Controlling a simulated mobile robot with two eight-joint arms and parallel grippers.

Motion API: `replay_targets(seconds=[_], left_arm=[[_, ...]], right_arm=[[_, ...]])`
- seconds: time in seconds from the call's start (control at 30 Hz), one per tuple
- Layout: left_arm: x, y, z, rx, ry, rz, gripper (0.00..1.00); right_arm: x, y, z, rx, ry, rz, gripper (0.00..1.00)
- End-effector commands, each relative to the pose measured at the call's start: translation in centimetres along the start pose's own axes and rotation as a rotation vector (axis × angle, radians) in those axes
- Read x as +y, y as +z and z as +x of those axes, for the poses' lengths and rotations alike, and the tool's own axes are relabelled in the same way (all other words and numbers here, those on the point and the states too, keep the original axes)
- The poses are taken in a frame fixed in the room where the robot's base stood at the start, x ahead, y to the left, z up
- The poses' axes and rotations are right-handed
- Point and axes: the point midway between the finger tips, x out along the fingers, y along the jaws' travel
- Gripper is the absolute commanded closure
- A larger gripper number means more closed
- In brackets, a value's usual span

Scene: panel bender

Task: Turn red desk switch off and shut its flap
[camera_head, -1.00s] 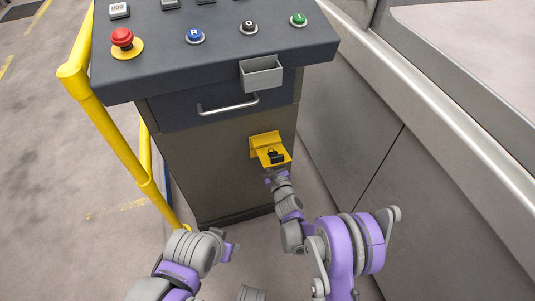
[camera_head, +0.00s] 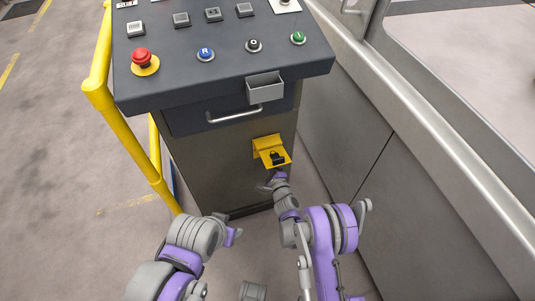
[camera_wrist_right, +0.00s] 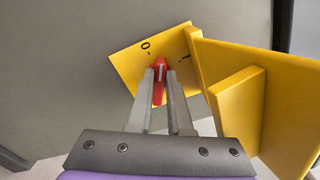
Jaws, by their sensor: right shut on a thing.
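The red switch handle (camera_wrist_right: 158,92) shows in the right wrist view on a yellow plate (camera_wrist_right: 136,66) marked "0" and "I". My right gripper (camera_wrist_right: 160,80) is shut on the handle, one finger on each side. The handle's tip has a white mark and lies between the two labels; its exact setting is unclear. The yellow flap (camera_wrist_right: 285,105) stands open beside the plate. In the head view the flap (camera_head: 275,157) sticks out from the desk front, and my right gripper (camera_head: 273,181) is below it, hiding the switch. My left gripper (camera_head: 233,237) is low and empty; its jaws are unclear.
The grey desk (camera_head: 222,165) has a drawer handle (camera_head: 233,115) and a small grey bin (camera_head: 265,88) above the flap. A red emergency button (camera_head: 141,56) is on top. A yellow rail (camera_head: 122,120) stands left, and a grey machine wall (camera_head: 365,140) is close on the right.

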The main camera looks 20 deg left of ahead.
Motion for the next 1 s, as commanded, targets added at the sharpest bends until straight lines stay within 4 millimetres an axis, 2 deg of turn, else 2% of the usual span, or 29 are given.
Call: replay_targets(seconds=[0.2,0.5,1.0], left_arm=[[0.0,-0.7,-1.6,0.006,0.000,0.000,0.50],[0.0,-1.2,-2.6,0.009,0.000,0.000,0.50],[0.0,-1.4,-3.0,0.011,0.000,0.000,0.50]], right_arm=[[0.1,0.0,0.0,0.001,0.000,-0.192,1.00],[0.4,-0.1,0.0,0.001,0.000,-0.391,1.00],[0.6,-0.2,0.0,0.001,0.000,-0.500,1.00]])
